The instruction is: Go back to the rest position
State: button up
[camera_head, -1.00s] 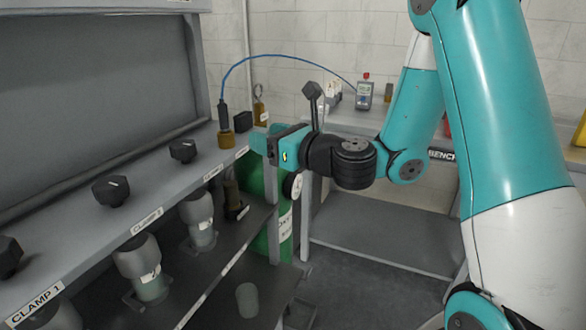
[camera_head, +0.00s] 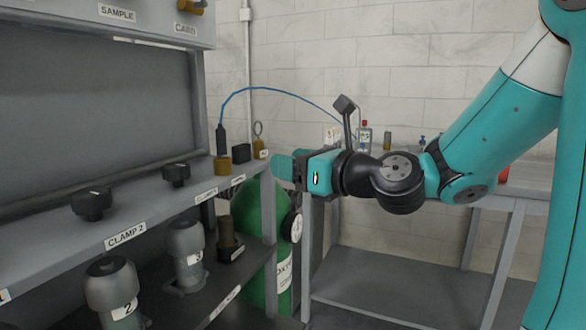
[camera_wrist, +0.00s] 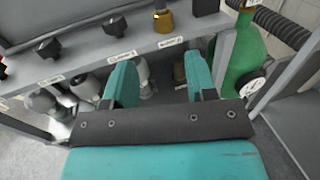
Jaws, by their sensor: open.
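My gripper (camera_head: 283,170) is at the right end of the grey washer shelf, in front of the green oxygen cylinder (camera_head: 259,222). In the wrist view its two teal fingers (camera_wrist: 160,82) stand apart with nothing between them. Past the fingers are the shelf edge and grey jars below it. My teal and white arm reaches in from the right in the head view.
Black clamp knobs (camera_head: 92,204) line the shelf, with a brass fitting (camera_head: 223,165) and blue cable near its right end. Numbered jars (camera_head: 187,252) stand on the lower shelf. A grey bench (camera_head: 500,190) stands at the back right.

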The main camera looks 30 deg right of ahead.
dwell(0.3)
jog(key=s+a+f+n+g+y, duration=0.1)
jog(key=s+a+f+n+g, duration=0.4)
jog(key=n, duration=0.5)
jog(key=s+a+f+n+g+y, duration=0.1)
jog(key=s+a+f+n+g, duration=0.25)
jog(key=a+n, duration=0.45)
jog(key=s+f+n+g+h, duration=0.45)
jog(key=s+n+g, duration=0.55)
jog(key=n, duration=0.9)
jog(key=s+d+r+n+t+p, duration=0.1)
jog(key=s+r+t+p, duration=0.1)
jog(key=r+p, duration=1.2)
jog(key=shift+s+r+p, duration=0.3)
jog(key=shift+s+p, duration=0.2)
jog(key=shift+p, duration=0.2)
